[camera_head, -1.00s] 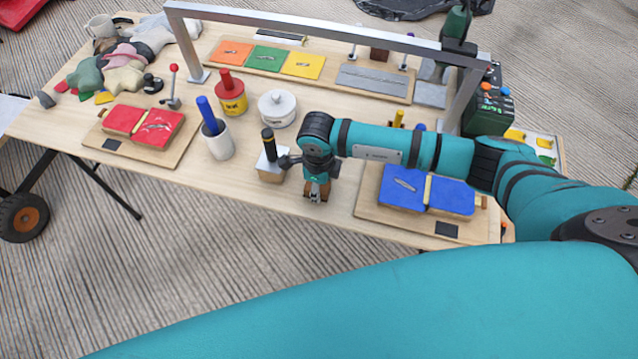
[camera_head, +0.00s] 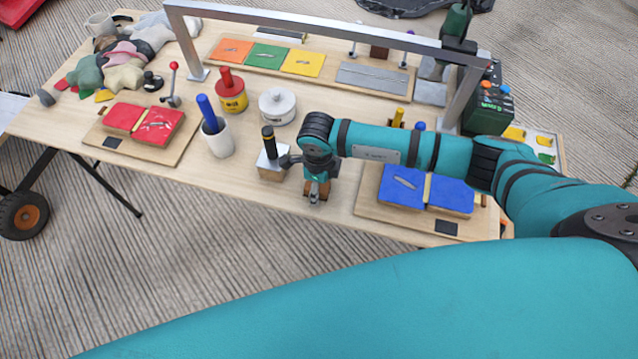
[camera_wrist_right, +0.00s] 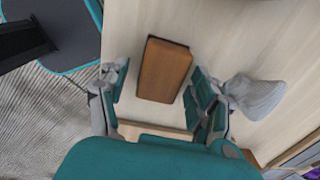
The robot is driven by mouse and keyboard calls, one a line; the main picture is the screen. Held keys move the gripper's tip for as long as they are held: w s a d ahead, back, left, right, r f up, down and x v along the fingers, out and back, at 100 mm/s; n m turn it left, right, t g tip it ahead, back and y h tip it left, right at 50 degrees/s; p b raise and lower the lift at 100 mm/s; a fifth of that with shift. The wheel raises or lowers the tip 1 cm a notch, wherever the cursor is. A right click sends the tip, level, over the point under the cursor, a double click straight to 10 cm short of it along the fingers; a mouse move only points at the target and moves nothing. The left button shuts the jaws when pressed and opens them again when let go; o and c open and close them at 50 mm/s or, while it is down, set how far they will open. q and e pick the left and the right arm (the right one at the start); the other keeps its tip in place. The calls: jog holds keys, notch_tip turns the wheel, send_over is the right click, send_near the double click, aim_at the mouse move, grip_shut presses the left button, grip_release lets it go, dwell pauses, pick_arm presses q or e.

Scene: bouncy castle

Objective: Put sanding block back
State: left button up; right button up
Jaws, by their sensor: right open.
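The sanding block, a brown block with a dark lower edge, lies on the light wooden table in the right wrist view (camera_wrist_right: 164,69). In the head view a small brown part of it (camera_head: 322,187) shows by my right gripper (camera_head: 315,196), near the table's front edge. The rest is hidden by the gripper. In the right wrist view my right gripper (camera_wrist_right: 158,84) is open, with its fingers apart on either side of the block. Whether they touch it cannot be told. My left gripper is not in view.
A black-handled metal tool on a wooden base (camera_head: 272,163) stands just left of the gripper. The blue-pad board (camera_head: 375,213) is close on the right. A white cup (camera_head: 219,143) and a lidded white pot (camera_head: 277,107) stand further back. A metal frame (camera_head: 330,28) spans the table.

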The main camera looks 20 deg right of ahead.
notch_tip(320, 180, up, 12)
jog(key=b, duration=0.1)
jog(key=shift+s+a, duration=0.15)
dwell(0.6)
